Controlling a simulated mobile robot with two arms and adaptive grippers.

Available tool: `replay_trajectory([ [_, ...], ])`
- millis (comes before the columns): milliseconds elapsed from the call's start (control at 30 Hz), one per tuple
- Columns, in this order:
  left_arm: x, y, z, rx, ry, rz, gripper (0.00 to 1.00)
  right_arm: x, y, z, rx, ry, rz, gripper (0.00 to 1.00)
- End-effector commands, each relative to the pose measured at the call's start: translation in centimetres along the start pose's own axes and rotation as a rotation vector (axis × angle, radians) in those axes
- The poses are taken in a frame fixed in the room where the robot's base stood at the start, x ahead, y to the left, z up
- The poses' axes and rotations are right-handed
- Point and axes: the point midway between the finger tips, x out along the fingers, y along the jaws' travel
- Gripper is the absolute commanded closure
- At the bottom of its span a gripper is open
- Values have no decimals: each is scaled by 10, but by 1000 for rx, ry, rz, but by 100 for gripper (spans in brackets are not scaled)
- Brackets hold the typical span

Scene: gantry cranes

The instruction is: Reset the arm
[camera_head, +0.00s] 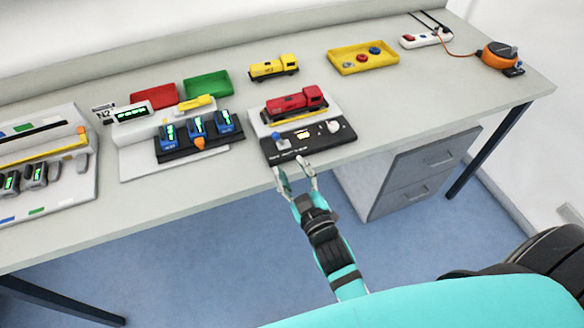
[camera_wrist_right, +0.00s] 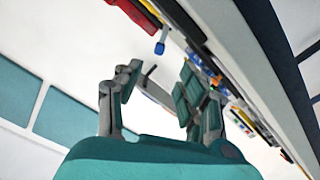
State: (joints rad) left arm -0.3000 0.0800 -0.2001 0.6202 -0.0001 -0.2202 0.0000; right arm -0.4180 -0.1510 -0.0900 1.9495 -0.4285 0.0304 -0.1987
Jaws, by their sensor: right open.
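My right arm, teal and black, reaches up from the bottom right in the head view. Its gripper (camera_head: 295,174) is open and empty in front of the table's front edge, just below the black control panel (camera_head: 345,133). In the right wrist view the open fingers (camera_wrist_right: 160,98) stand apart with nothing between them. The table edge and the objects on it run diagonally past the fingers there. My left gripper is not in view.
The table (camera_head: 400,95) holds a red truck (camera_head: 296,103), a yellow truck (camera_head: 273,67), a yellow tray (camera_head: 337,66), red and green trays, and a stand with blue devices (camera_head: 198,128). A power strip (camera_head: 425,38) and orange reel (camera_head: 497,55) lie far right. Grey drawers (camera_head: 425,170) stand below.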

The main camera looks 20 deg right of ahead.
Motion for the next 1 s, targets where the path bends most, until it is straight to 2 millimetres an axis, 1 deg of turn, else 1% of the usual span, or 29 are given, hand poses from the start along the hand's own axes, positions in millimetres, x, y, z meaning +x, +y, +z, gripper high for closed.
replay_trajectory([
  [267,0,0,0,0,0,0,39,0,-2,2,2,-5,-3,60],
  [367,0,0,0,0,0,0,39,0,-14,20,14,-40,-32,60],
  [467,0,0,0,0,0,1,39,-5,-42,60,43,-119,-93,60],
  [500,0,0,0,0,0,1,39,-10,-56,81,56,-165,-125,60],
  [567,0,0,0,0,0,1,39,-20,-79,117,80,-242,-175,60],
  [600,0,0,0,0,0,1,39,-30,-94,142,96,-298,-209,60],
  [667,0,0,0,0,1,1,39,-47,-114,180,118,-385,-255,60],
  [700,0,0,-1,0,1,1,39,-60,-127,204,131,-444,-284,60],
  [767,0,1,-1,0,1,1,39,-83,-143,241,150,-537,-324,60],
  [800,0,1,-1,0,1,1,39,-101,-153,264,162,-598,-348,60],
  [867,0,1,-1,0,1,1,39,-130,-165,299,175,-694,-381,60],
  [900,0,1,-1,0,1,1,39,-150,-171,321,185,-758,-400,60],
  [967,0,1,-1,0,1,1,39,-183,-177,352,195,-857,-424,60],
  [1000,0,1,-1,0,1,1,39,-207,-179,372,201,-924,-437,60],
])
